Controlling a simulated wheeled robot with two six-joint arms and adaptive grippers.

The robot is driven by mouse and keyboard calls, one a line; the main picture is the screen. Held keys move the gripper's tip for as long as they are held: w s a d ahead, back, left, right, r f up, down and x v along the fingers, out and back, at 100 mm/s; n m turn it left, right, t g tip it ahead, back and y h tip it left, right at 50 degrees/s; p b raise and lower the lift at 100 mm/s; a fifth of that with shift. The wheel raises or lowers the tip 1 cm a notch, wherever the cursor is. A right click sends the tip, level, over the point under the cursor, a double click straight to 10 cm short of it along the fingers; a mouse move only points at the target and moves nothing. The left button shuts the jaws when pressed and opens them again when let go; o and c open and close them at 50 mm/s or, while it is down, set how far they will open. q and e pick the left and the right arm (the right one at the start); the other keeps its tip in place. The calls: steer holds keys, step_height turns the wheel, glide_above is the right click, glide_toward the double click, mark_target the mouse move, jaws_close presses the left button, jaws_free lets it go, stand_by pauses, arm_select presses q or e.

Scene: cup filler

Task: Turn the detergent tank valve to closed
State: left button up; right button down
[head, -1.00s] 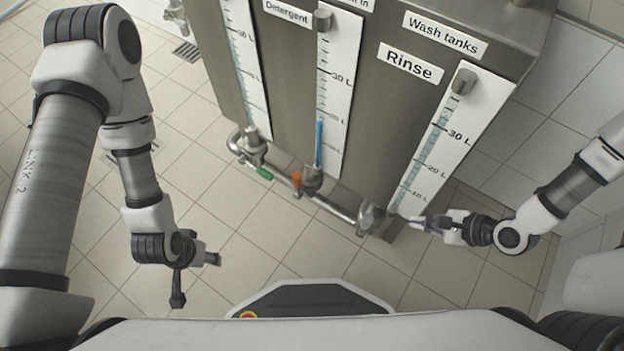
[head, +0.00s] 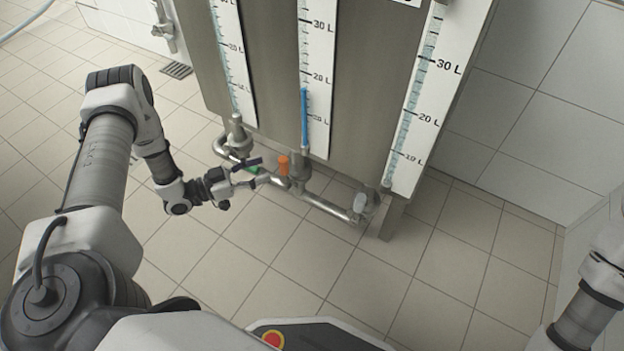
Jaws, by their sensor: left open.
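The orange valve handle (head: 283,165) is on the pipe below the middle gauge; it looks like the detergent tank valve, as the Detergent label stood beside that gauge in the earlier view. My left gripper (head: 261,169) is open and points right, with its fingertips just left of the orange handle. I cannot tell whether they touch it. A green valve handle (head: 253,170) shows between the fingers, partly hidden by them; whether it is behind or between them in depth is unclear. My right gripper is out of view; only part of that arm shows at the right edge.
The steel tank cabinet (head: 270,60) stands behind the pipe (head: 325,207). A pale valve handle (head: 360,203) is under the right gauge. The tiled floor (head: 300,255) in front is clear. A white tiled wall (head: 530,130) is at the right.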

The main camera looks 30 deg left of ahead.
mark_target(284, 163)
arm_select(q)
steer(key=b+x, duration=0.1)
steer(key=x, duration=0.2)
steer(key=f+b+x, duration=0.1)
steer(key=b+x, duration=0.1)
steer(key=x, duration=0.1)
steer(key=shift+w+f, duration=0.1)
steer(key=shift+f, duration=0.1)
steer(key=shift+w+d+r, duration=0.1)
steer(key=shift+w+d, duration=0.25)
steer(key=shift+w, duration=0.05)
jaws_close()
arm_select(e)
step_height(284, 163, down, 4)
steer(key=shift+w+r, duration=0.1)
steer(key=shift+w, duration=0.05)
